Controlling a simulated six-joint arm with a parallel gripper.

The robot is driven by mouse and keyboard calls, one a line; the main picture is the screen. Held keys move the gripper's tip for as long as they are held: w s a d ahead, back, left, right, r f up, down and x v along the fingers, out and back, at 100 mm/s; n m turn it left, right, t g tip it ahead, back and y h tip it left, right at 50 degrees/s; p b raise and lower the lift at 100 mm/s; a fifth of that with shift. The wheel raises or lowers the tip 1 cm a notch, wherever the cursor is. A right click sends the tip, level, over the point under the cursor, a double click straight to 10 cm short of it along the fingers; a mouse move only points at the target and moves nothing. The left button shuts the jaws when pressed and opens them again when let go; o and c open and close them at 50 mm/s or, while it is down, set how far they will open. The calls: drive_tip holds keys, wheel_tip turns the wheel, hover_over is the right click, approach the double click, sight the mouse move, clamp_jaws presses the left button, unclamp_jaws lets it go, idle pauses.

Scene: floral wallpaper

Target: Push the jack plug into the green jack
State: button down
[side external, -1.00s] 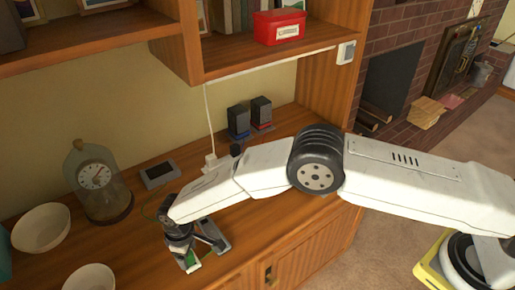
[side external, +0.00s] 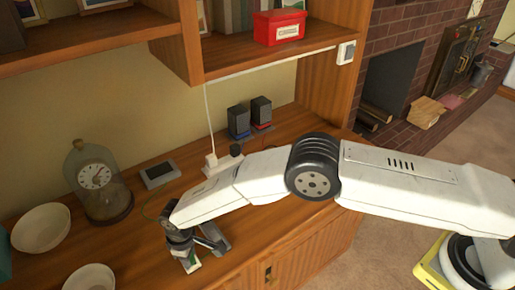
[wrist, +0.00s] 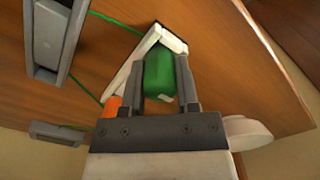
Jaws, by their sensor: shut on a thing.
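In the wrist view a green block (wrist: 158,76), which looks like the jack plug, sits between the two grey fingers of my gripper (wrist: 162,72). My gripper is shut on it. A white angled piece (wrist: 172,40) lies around its far end; whether they touch I cannot tell. A thin green cable (wrist: 112,20) runs at the upper left. In the side view my gripper (side external: 188,258) is low over the front of the wooden cabinet top, with a little green and white at its tips. I cannot make out the green jack's opening.
A grey slotted box (wrist: 50,38) is left of the fingers. An orange piece (wrist: 110,105) is beside the left finger. Bowls (side external: 41,228) and a domed clock (side external: 100,183) stand left; a small grey device (side external: 160,174), power strip (side external: 222,161) and speakers (side external: 239,121) stand behind.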

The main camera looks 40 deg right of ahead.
drive_tip(key=shift+r, duration=1.25)
idle(0.8)
drive_tip(key=shift+r, duration=2.3)
drive_tip(key=shift+r, duration=0.1)
